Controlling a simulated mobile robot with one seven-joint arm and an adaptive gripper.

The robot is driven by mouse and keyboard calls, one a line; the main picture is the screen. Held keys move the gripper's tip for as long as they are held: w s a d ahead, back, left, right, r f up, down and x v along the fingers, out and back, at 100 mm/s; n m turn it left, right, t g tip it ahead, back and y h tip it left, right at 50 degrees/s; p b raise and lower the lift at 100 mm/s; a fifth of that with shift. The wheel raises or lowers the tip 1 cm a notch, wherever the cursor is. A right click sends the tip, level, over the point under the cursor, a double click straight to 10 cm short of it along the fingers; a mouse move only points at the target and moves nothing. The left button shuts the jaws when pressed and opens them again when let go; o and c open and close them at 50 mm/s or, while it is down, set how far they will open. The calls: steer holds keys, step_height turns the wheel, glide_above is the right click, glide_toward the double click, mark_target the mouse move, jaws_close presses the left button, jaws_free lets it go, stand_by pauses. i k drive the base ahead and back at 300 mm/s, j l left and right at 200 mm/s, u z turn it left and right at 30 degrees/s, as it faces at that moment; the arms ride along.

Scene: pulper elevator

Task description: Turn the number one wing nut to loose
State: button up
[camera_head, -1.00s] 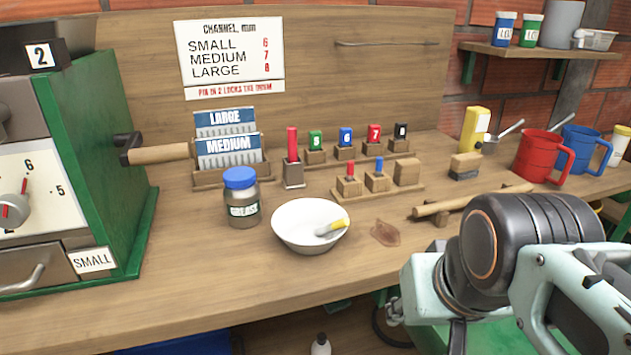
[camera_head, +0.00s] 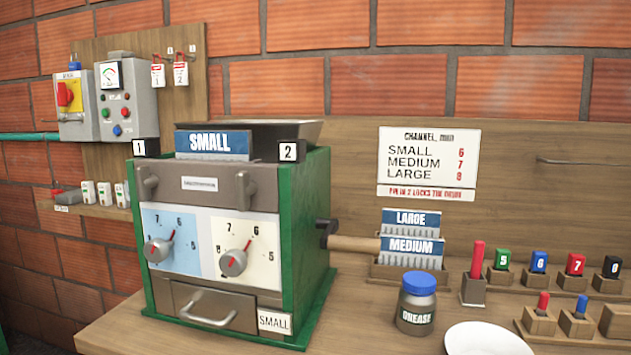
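The green pulper (camera_head: 313,225) stands on the bench at centre left. A black block marked 1 (camera_head: 146,148) sits at its top left, and a block marked 2 (camera_head: 289,151) at its top right. Below the 1 is a small grey-brown fitting that looks like the number one wing nut (camera_head: 147,184), on the left end of the grey front bar (camera_head: 200,184). A similar fitting (camera_head: 242,189) is at the right end. Their exact turn is too small to tell. My gripper is not in view.
Below the bar are two dial knobs (camera_head: 158,250) (camera_head: 233,262) with red pointers, and a drawer handle (camera_head: 209,310). A grease jar (camera_head: 416,305), white bowl (camera_head: 487,340) and coloured gauges stand to the right. A control box (camera_head: 126,100) hangs at left.

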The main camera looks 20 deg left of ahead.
mark_target(144, 183)
steer(key=u, duration=2.15)
